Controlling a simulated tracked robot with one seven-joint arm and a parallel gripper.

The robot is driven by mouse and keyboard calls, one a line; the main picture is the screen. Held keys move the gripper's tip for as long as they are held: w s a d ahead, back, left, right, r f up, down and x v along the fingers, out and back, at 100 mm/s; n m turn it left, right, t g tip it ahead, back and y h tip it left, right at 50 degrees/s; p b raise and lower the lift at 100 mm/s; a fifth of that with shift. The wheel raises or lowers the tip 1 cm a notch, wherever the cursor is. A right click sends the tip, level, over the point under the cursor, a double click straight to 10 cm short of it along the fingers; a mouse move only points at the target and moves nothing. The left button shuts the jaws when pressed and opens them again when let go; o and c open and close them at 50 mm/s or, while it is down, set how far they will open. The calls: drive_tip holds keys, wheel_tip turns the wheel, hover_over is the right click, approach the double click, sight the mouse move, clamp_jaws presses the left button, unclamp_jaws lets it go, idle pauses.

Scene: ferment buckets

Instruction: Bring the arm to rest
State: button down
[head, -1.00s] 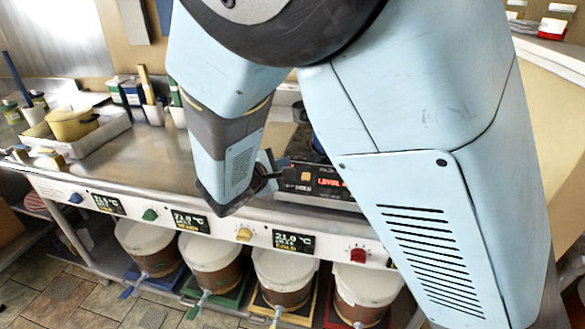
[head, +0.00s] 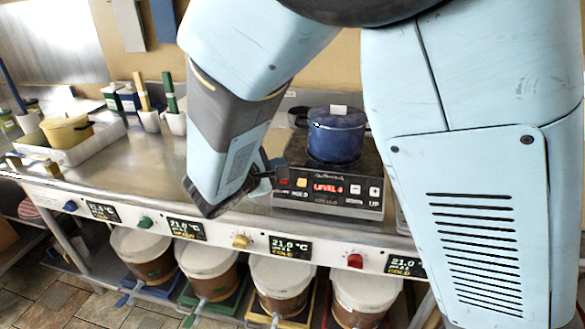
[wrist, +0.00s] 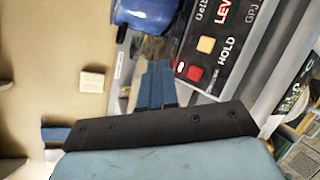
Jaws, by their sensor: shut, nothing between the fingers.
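My gripper (head: 268,174) hangs at the end of my bent arm, just left of the hot plate's (head: 325,200) front panel. In the wrist view its blue fingers (wrist: 158,82) are together with nothing between them. They point toward the hot plate's red and cream buttons. I cannot tell the exact gap from the panel. The hot plate shows a red "LEVEL 4" display. A lidded blue pot (head: 336,138) stands on it, and part of the pot also shows in the wrist view (wrist: 146,15).
A yellow pot (head: 66,131) sits in a white tray at the far left. White cups (head: 150,121) hold brushes at the back. Several lidded buckets (head: 282,275) stand below the counter's front panel of knobs and displays.

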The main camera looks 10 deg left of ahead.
drive_tip(key=d+r+m+g, duration=0.2)
drive_tip(key=d+m+g, duration=0.25)
drive_tip(key=d, duration=0.75)
drive_tip(key=d+r+m+g, duration=0.2)
drive_tip(key=d+m+g, duration=0.25)
drive_tip(key=d, duration=0.65)
drive_tip(key=s+d+r+m+y, duration=0.2)
drive_tip(key=s+d+r+m, duration=0.2)
drive_tip(key=s, duration=0.4)
drive_tip(key=s+d+r+m+t+y, duration=0.1)
drive_tip(key=s+d+r+m+y, duration=0.2)
drive_tip(key=s+d+r+m, duration=0.2)
drive_tip(key=s+d+m, duration=0.2)
drive_tip(key=s+d, duration=0.1)
drive_tip(key=shift+d+r, duration=0.15)
drive_tip(key=shift+d, duration=0.15)
